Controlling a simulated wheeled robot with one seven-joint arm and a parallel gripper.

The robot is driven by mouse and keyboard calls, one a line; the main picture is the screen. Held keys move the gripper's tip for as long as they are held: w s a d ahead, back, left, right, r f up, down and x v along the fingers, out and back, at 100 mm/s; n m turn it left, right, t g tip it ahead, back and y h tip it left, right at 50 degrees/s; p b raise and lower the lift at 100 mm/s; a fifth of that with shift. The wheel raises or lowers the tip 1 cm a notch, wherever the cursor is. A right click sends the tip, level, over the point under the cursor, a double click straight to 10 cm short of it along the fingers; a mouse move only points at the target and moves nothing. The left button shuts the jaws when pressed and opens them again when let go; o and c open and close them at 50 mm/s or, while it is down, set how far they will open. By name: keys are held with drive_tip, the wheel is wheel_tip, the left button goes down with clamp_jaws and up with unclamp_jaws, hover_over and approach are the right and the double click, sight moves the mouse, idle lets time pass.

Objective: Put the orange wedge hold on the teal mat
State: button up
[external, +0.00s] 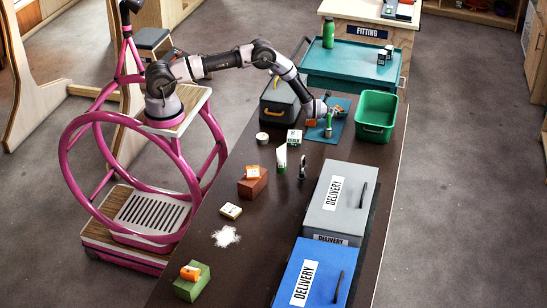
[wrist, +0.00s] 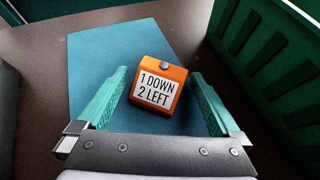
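The orange wedge hold (wrist: 160,66), labelled "1 DOWN 2 LEFT", shows in the wrist view over the teal mat (wrist: 92,50). It sits between the two green fingers of my gripper (wrist: 160,74), with a gap on each side. My gripper is open. It looks to rest on the mat, but I cannot tell for sure whether it touches. In the external view my gripper (external: 320,124) is low at the mat (external: 339,128), and an orange patch (external: 311,122) beside a finger seems to be the hold.
A green bin (external: 376,113) stands close right of the mat, and a dark toolbox (external: 284,103) stands left. Grey (external: 337,205) and blue (external: 314,274) delivery boxes fill the near right. Other orange pieces sit on a brown block (external: 252,186) and a green block (external: 193,287).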

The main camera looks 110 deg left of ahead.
drive_tip(key=shift+d+r, duration=0.1)
drive_tip(key=shift+r, duration=0.1)
drive_tip(key=v, duration=1.1)
drive_tip(key=shift+s+d+r, duration=0.2)
drive_tip(key=shift+d, duration=0.1)
drive_tip(key=s+d+r+n+g, duration=0.1)
drive_tip(key=d+r+n, duration=0.15)
drive_tip(key=r, duration=0.65)
drive_tip(key=s+d+r+n, duration=0.1)
drive_tip(key=d+r+n, duration=0.15)
drive_tip(key=r, duration=0.75)
drive_tip(key=s+d+r+n+h, duration=0.1)
drive_tip(key=s+d+r+n, duration=0.2)
drive_tip(key=s+d+r, duration=0.35)
drive_tip(key=s+d+r+n, duration=0.3)
drive_tip(key=r, duration=0.6)
drive_tip(key=s+d+r+n+t+h, duration=0.1)
drive_tip(key=s+d+r+n+h, duration=0.2)
drive_tip(key=s+d, duration=0.8)
drive_tip(key=s+d+r+n+t+h, duration=0.2)
drive_tip(key=s+d+r+n+h, duration=0.2)
drive_tip(key=s+d, duration=0.8)
wheel_tip(320, 180, up, 2)
drive_tip(key=s+h, duration=0.1)
drive_tip(key=s, duration=0.1)
drive_tip(key=shift+s+n, duration=0.25)
drive_tip(key=shift+n, duration=0.05)
